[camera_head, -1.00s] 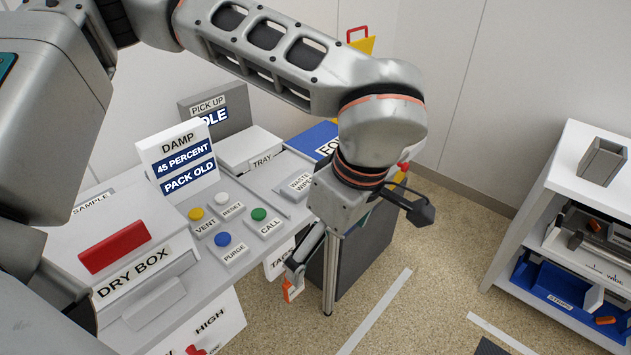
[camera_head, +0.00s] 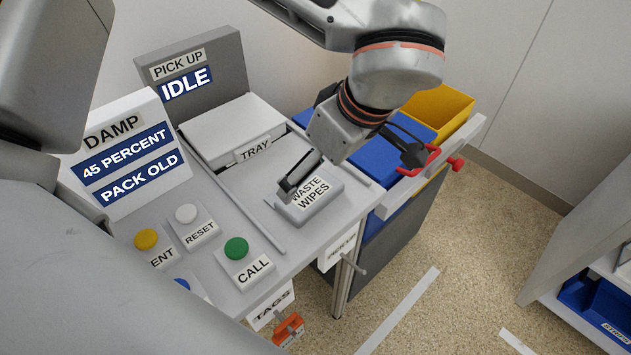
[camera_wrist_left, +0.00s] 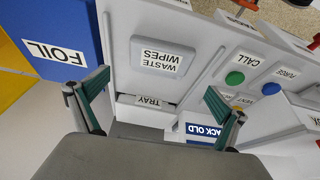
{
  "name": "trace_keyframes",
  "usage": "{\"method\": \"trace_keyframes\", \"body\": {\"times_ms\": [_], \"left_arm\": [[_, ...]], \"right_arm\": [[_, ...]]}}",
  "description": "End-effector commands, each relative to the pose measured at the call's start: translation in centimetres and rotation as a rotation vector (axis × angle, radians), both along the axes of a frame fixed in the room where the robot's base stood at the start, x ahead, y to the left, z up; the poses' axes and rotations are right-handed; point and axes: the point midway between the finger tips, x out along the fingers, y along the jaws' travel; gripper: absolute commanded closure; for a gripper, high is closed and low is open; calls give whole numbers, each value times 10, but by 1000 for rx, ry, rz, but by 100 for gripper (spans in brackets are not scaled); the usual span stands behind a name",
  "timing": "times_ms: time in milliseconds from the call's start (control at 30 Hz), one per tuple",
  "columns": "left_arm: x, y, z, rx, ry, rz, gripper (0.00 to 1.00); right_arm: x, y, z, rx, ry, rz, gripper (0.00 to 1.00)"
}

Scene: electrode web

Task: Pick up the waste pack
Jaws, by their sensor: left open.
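The waste wipes pack (camera_head: 318,208) is a flat grey block with a white label, lying on the grey bench top in front of the tray. In the left wrist view the pack (camera_wrist_left: 140,46) lies beyond my fingertips. My left gripper (camera_head: 350,172) is open and empty, its fingers spread wide. I cannot tell whether the finger touches the pack. My right gripper is not in view.
A tray (camera_head: 232,128) and an IDLE sign (camera_head: 222,62) stand behind. Left are a DAMP sign (camera_head: 130,140) and several buttons, including green CALL (camera_head: 236,247). Blue (camera_head: 385,160) and yellow (camera_head: 440,105) bins stand right, near a red handle (camera_head: 425,163).

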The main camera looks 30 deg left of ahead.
Motion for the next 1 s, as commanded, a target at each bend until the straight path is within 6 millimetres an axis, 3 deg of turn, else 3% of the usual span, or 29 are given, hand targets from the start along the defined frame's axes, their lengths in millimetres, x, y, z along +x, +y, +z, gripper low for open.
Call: {"method": "trace_keyframes", "body": {"times_ms": [367,667,1000], "left_arm": [[3,10,-33,-1,6,0,0],[8,21,-73,-1,7,0,0],[9,24,-78,-1,4,-1,0]], "right_arm": [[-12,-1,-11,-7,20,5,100],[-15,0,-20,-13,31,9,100],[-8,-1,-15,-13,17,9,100]]}}
